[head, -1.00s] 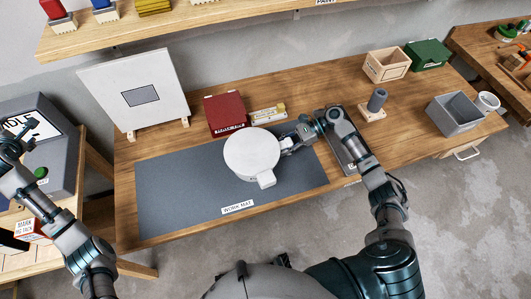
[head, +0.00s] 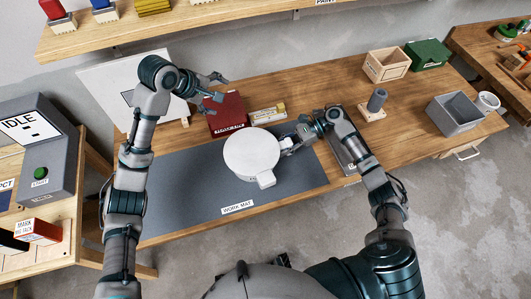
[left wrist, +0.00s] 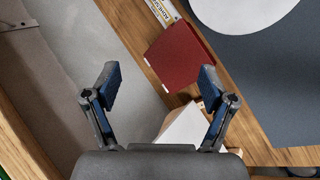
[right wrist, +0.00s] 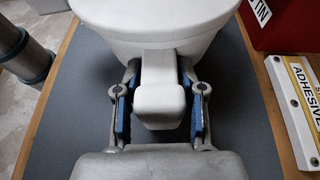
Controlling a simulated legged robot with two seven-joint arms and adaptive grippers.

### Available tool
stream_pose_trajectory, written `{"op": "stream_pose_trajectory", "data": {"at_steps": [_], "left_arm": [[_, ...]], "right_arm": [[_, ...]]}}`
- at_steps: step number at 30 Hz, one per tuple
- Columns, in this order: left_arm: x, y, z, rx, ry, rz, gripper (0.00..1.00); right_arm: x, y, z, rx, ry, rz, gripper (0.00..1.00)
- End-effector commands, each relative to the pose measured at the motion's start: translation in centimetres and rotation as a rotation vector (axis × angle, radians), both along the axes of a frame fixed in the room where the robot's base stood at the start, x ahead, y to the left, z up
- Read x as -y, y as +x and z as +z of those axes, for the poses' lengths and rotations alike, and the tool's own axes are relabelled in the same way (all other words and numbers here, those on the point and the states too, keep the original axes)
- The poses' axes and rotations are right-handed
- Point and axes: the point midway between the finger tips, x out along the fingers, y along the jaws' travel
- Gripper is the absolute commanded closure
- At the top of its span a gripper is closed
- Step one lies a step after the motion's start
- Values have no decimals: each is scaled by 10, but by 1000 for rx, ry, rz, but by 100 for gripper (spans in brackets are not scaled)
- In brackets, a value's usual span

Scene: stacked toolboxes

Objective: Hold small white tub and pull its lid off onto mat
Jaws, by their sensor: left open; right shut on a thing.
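The small white tub (head: 247,176) stands on the grey work mat (head: 190,205) with its round white lid (head: 251,150) on top. A white tab (head: 266,179) juts from the lid's front edge. My right gripper (head: 290,143) is shut on the tub's side handle, a white block (right wrist: 160,98) between its blue pads in the right wrist view. My left gripper (head: 219,87) is open and empty, up and left of the tub, near the red box. In the left wrist view its fingers (left wrist: 158,78) are spread, and part of the lid (left wrist: 240,12) shows at the top right.
A red box (head: 225,112) and an adhesive box (head: 268,114) stand behind the mat. A white panel (head: 100,88) stands at the back left, partly hidden by my left arm. The mat left of the tub is bare. A shelf (head: 230,15) runs above the bench.

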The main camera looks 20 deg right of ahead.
Motion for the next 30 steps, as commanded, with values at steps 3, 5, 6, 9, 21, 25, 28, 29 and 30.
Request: {"op": "stream_pose_trajectory", "data": {"at_steps": [3,5,6,9,21,25,28,29,30], "left_arm": [[50,-58,-6,-25,141,-190,17],[67,-88,-13,-45,226,-278,17],[76,-107,-20,-58,286,-334,17],[86,-147,-37,-93,435,-446,17],[81,-193,-78,-155,650,-565,17],[81,-193,-101,-154,649,-565,17],[80,-193,-122,-156,648,-564,17],[80,-193,-128,-155,649,-564,17],[81,-193,-136,-155,649,-564,17]], "right_arm": [[-1,-2,-5,-8,-6,2,100],[-1,-2,-5,-8,-6,2,100],[-1,-2,-5,-8,-6,2,100],[-1,-2,-5,-8,-6,2,100],[-1,-1,-5,-8,-8,2,100],[-1,-1,-5,-8,-8,2,100],[-1,-1,-5,-8,-7,2,100],[-1,-1,-5,-8,-7,2,100],[-1,-1,-5,-9,-7,2,100]]}}
